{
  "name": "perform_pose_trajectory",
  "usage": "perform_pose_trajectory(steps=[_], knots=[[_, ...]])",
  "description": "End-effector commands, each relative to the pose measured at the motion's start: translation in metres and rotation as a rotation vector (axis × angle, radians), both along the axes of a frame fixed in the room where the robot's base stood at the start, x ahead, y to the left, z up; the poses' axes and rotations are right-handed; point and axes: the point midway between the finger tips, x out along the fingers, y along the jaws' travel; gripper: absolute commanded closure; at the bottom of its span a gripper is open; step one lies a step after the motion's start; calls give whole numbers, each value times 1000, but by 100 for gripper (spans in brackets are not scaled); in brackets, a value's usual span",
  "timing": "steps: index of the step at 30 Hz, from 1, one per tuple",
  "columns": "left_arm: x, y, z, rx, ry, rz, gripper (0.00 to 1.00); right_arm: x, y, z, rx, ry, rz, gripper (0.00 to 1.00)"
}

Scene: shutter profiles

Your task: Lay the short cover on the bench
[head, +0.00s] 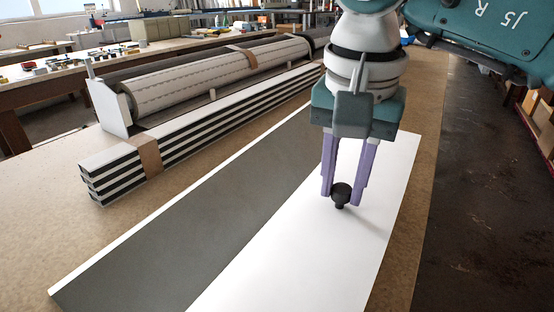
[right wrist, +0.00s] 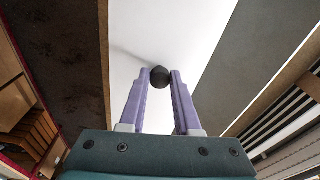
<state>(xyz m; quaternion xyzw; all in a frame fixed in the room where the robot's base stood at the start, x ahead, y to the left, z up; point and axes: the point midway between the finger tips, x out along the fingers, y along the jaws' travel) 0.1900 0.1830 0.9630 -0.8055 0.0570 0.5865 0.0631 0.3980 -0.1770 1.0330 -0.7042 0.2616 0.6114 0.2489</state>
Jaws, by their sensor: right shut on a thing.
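A white flat panel, which looks like the short cover (head: 285,250), lies lengthwise along the bench (head: 402,270), with a black knob (head: 341,188) on its top. My right gripper (head: 342,198) points down from above and is shut on the knob. In the right wrist view the knob (right wrist: 160,78) sits between the purple fingertips, above the white cover (right wrist: 190,30). A long grey surface with a white edge (head: 190,225) runs along the cover's left side. I cannot tell whether the cover touches what is under it. My left gripper is not in view.
A strapped stack of striped profiles (head: 190,135) lies to the left, with a long slatted roller unit (head: 215,75) behind it. Bare bench shows along the right edge; dark floor (head: 480,200) lies beyond. Cluttered workbenches stand at the back.

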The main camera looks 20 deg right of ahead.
Motion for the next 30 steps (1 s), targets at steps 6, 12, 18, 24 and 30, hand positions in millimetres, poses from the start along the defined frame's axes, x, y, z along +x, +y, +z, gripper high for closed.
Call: perform_pose_trajectory(steps=[6, 12, 18, 24, 30], knots=[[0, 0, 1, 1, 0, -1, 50, -1, 0, -30, 1, 3, -1, 100], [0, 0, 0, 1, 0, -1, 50, 0, 0, -31, 1, -1, 1, 100], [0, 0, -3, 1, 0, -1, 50, 0, 0, -34, 1, 1, 1, 64], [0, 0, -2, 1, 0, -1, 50, 0, 0, -34, 1, 1, 1, 42], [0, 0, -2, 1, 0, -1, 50, 0, 0, -34, 1, 1, 1, 39]])
